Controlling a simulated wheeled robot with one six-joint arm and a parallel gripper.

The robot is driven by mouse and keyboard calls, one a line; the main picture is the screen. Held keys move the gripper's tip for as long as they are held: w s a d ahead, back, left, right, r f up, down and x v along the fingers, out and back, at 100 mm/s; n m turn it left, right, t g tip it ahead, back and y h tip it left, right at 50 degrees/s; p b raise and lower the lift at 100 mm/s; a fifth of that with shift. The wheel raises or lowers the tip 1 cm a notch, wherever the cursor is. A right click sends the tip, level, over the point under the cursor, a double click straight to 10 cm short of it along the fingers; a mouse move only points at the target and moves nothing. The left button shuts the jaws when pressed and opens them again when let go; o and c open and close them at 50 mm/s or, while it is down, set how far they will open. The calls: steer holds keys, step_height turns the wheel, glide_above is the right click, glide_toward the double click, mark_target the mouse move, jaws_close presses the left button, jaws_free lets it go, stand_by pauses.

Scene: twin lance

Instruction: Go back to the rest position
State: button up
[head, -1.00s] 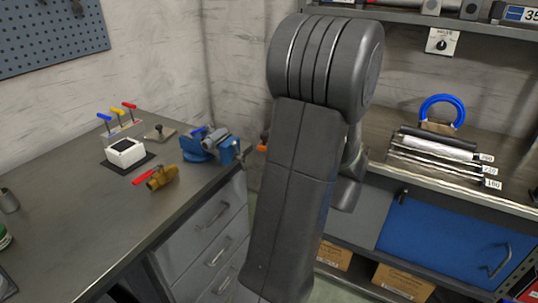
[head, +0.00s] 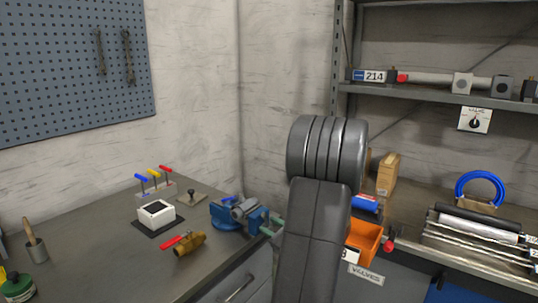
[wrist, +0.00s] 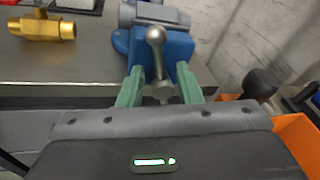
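My gripper (wrist: 160,84) shows in the wrist view with two green fingers spread apart and nothing gripped between them. The blue vise (wrist: 165,45) with its grey ball-ended handle lies just beyond the fingers; whether they touch it I cannot tell. In the head view, my dark arm stands in the middle and hides most of my gripper. Only a bit of green finger (head: 277,224) shows to the arm's left, beside the blue vise (head: 232,216) at the bench's right end.
A brass valve (head: 190,243) with a red lever, a white box (head: 158,215) and colored-handled tools (head: 154,180) stand on the bench (head: 110,250). An orange bin (head: 364,240) is right of my arm. A shelf (head: 440,95) hangs at upper right.

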stand_by(0.4)
steer(key=v, duration=1.3)
steer(key=x, duration=1.3)
steer(key=shift+w+a, duration=0.15)
steer(key=shift+a, duration=0.05)
steer(key=shift+f+n+b, duration=0.3)
steer(key=shift+f+b, duration=0.1)
steer(key=shift+b, duration=0.3)
steer(key=shift+s+n+t+b, duration=0.3)
steer(key=shift+n+b, duration=0.2)
steer(key=shift+b, duration=0.4)
steer(key=shift+s+a+n+t+b, duration=0.1)
steer(key=shift+n+t+b, duration=0.2)
steer(key=shift+n+b, duration=0.85)
